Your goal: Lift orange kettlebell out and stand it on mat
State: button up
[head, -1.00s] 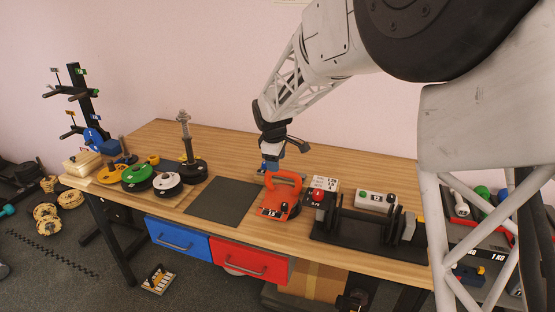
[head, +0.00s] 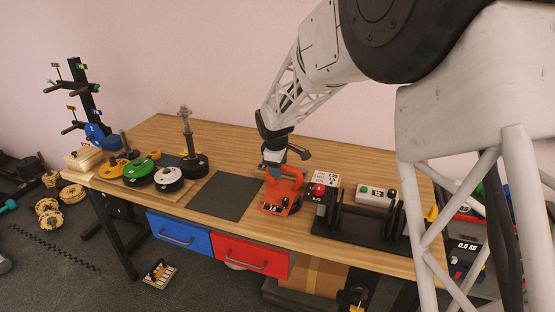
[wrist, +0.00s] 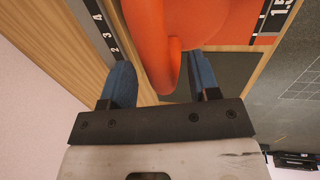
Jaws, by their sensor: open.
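My gripper (head: 272,163) is at the kettlebell's handle, coming from behind and above. In the wrist view my gripper (wrist: 162,80) is open, and its two blue fingers are on either side of the orange handle (wrist: 163,50). I cannot tell whether a finger touches it. The mat is bare and also shows as a dark patch in the wrist view (wrist: 228,72).
A green weight plate (head: 139,172) and a white one (head: 168,180) lie left of the mat. A post (head: 186,130) stands behind them.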

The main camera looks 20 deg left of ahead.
jog(key=shift+w+f, duration=0.15)
jog(key=shift+f, duration=0.55)
jog(key=shift+w+f, duration=0.15)
jog(key=shift+f, duration=0.55)
grip_shut()
jog(key=shift+r, duration=0.15)
jog(key=shift+w+a+r, duration=0.1)
jog(key=shift+a+r, duration=0.05)
jog(key=shift+r, duration=0.15)
jog(key=shift+r, duration=4.05)
dwell(1.7)
